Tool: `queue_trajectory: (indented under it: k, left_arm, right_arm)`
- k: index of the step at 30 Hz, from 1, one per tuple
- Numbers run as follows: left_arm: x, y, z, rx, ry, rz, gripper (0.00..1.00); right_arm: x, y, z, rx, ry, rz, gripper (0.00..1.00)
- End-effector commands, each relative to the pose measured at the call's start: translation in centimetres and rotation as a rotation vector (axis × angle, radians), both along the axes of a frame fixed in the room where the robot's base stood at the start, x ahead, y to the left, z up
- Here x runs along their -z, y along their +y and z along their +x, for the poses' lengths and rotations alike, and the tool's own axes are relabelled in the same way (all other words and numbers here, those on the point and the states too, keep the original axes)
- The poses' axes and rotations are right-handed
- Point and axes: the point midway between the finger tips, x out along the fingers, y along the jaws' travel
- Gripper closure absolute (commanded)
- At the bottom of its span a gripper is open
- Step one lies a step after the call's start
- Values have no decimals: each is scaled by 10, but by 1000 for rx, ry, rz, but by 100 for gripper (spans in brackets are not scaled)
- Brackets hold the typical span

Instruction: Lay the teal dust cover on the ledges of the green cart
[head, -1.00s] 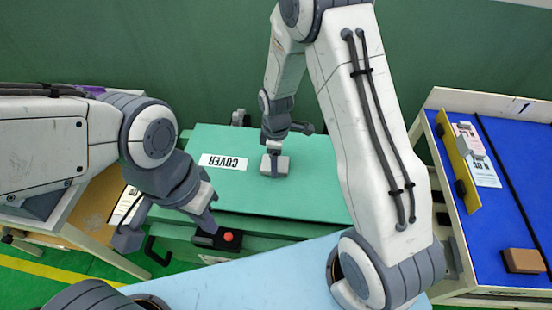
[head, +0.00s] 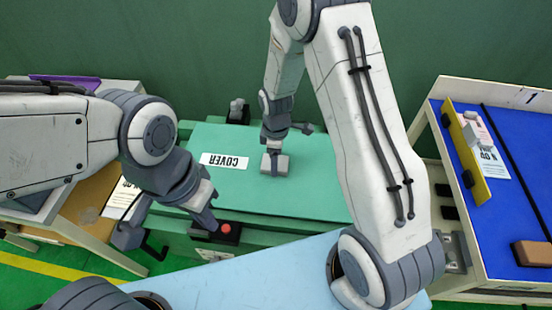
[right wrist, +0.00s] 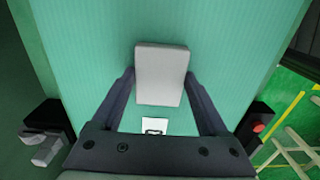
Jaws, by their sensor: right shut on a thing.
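The teal dust cover (head: 310,190), a flat panel with a white COVER label (head: 224,160), lies over the green cart (head: 285,236) in the head view. The label reads upside down. My right gripper (head: 274,152) is shut on the cover's grey block handle (head: 280,166). In the right wrist view, its fingers flank the handle (right wrist: 161,72) over the cover (right wrist: 90,60). The cover hides the ledges, so I cannot tell whether it touches them. My left gripper (head: 166,228) is open and empty, by the cart's near left side.
A box with a red button (head: 226,228) sits on the cart's near side, close to a left finger. A grey fixture (head: 237,110) shows beyond the cover. A blue-topped table (head: 510,150) with a brown block (head: 533,254) stands right; another table (head: 92,200) stands left.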

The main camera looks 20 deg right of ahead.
Motion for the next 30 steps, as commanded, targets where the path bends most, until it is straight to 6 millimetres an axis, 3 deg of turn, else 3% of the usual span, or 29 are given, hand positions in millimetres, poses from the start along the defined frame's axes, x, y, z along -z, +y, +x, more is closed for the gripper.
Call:
queue_trajectory:
  k: [15,16,17,18,26,30]
  left_arm:
    - [7,0,0,0,0,0,100]
    - [7,0,0,0,0,0,100]
    - [6,0,0,0,0,0,100]
    - [6,0,0,0,0,0,100]
    - [6,0,0,0,0,0,100]
    - [6,0,0,0,0,0,100]
  right_arm:
    - [11,0,1,0,-1,1,100]
    - [10,0,1,0,-2,0,15]
    - [10,0,1,0,-2,0,4]
    - [10,0,1,0,-1,1,0]
    - [8,0,0,0,0,0,0]
    - [-8,0,1,0,-4,0,0]
